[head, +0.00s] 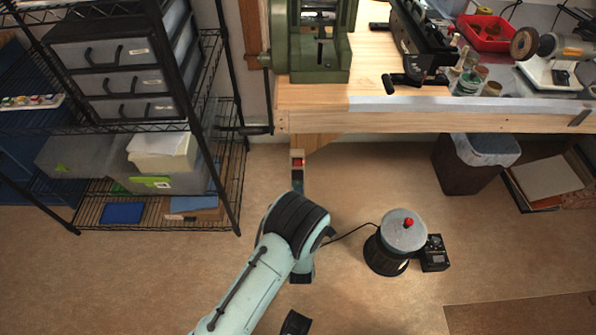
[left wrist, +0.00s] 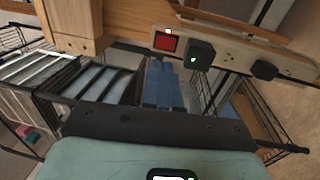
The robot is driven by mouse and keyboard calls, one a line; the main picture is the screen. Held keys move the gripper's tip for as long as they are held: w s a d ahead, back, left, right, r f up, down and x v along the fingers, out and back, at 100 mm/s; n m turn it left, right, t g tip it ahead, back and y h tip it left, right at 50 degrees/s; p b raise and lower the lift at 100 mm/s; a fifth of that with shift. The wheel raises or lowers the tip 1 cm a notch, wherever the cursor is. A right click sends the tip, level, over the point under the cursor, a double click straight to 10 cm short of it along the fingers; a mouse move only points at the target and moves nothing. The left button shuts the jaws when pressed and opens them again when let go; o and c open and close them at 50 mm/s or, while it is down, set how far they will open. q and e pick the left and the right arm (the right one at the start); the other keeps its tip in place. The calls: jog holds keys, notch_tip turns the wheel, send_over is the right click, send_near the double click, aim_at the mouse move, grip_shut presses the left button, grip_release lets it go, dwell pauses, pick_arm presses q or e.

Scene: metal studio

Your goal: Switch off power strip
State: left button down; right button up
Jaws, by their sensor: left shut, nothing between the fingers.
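The power strip (left wrist: 228,55) is fixed along the side of a wooden bench leg. Its red switch (left wrist: 166,43) sits at one end, with a small white light beside it. The strip also shows in the head view (head: 298,172), under the bench edge, partly hidden by my left arm. Two black plugs sit in the strip; the nearer plug (left wrist: 200,53) shows a green light. My left gripper (left wrist: 164,82) is shut and empty, its fingertips just below the switch in the left wrist view. I cannot tell whether they touch it. My right gripper is not in view.
A wire shelf (head: 130,128) with bins stands at the left. The workbench edge (head: 440,103) overhangs the strip. A round black-and-grey device with a red knob (head: 403,235) stands on the floor at right, its cable running toward my arm. A waste bin (head: 470,170) stands under the bench.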

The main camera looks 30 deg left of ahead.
aim_at(298, 163)
pick_arm(q)
jog(key=x, duration=0.8)
jog(key=shift+w+a+b, duration=0.1)
jog(key=shift+w+b, duration=0.2)
jog(key=shift+b, duration=0.05)
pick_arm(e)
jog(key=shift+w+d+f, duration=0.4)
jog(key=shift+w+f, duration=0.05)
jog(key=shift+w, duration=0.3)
